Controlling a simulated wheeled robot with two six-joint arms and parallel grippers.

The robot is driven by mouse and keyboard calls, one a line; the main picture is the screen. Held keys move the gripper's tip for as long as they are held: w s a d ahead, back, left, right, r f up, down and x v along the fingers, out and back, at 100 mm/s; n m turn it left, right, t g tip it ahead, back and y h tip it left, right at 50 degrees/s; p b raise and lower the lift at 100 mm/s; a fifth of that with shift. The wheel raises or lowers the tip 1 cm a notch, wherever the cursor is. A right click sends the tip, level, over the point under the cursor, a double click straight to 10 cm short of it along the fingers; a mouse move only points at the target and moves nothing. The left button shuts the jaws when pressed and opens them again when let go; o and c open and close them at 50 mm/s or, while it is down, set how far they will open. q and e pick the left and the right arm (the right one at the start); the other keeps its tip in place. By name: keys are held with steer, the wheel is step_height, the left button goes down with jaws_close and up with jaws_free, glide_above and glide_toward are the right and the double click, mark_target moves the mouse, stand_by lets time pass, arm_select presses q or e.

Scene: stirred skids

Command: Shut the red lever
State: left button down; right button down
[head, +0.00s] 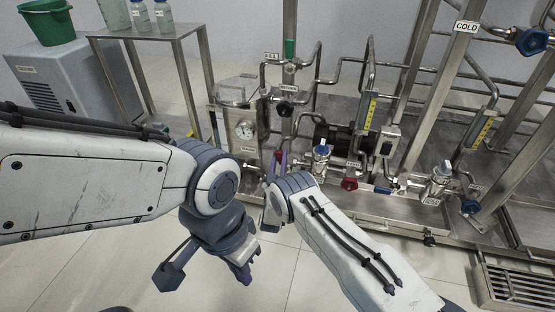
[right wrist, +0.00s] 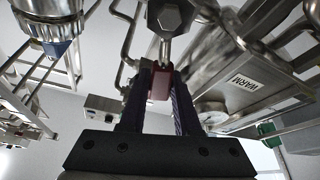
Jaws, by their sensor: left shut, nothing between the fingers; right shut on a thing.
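The red lever (right wrist: 160,83) shows in the right wrist view between the fingertips of my right gripper (right wrist: 161,90), below a grey metal valve body. My right gripper is shut on it. In the head view my right gripper (head: 280,160) is at the pipework left of the blue-topped valve, and its wrist hides most of the lever. My left gripper (head: 243,273) is shut and empty, hanging low over the floor, away from the skid.
Nearby are a blue-topped valve (head: 322,150), a red knob (head: 349,184), a pressure gauge (head: 244,130) and a green handle (head: 290,48). Steel pipes and frame posts crowd the right. A side table (head: 150,32) with bottles stands back left. The floor in front is clear.

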arm_select(q)
steer(key=shift+s+a+f, duration=0.1)
steer(key=shift+s, duration=0.3)
arm_select(e)
steer(key=shift+s+d+r+m+h, duration=0.15)
steer(key=shift+d+m+h, duration=0.2)
steer(key=shift+m+h, duration=0.45)
steer(key=shift+s+d+f+m+h, duration=0.1)
steer(key=shift+d+m+h, duration=0.25)
steer(key=shift+m, duration=0.85)
steer(key=shift+s+d+r+m+h, duration=0.15)
steer(key=shift+d+m+h, duration=0.15)
steer(key=shift+m+h, duration=0.55)
steer(key=shift+d+m+g, duration=0.3)
steer(key=shift+m, duration=0.05)
steer(key=c, duration=0.6)
jaws_free()
steer(key=shift+s+a+y, duration=0.1)
steer(key=shift+y, duration=0.2)
arm_select(q)
step_height(320, 180, up, 4)
steer(key=p, duration=0.4)
steer(key=shift+r, duration=0.2)
arm_select(e)
steer(key=v, duration=1)
steer(key=shift+s+f, duration=0.1)
steer(key=shift+f, duration=0.1)
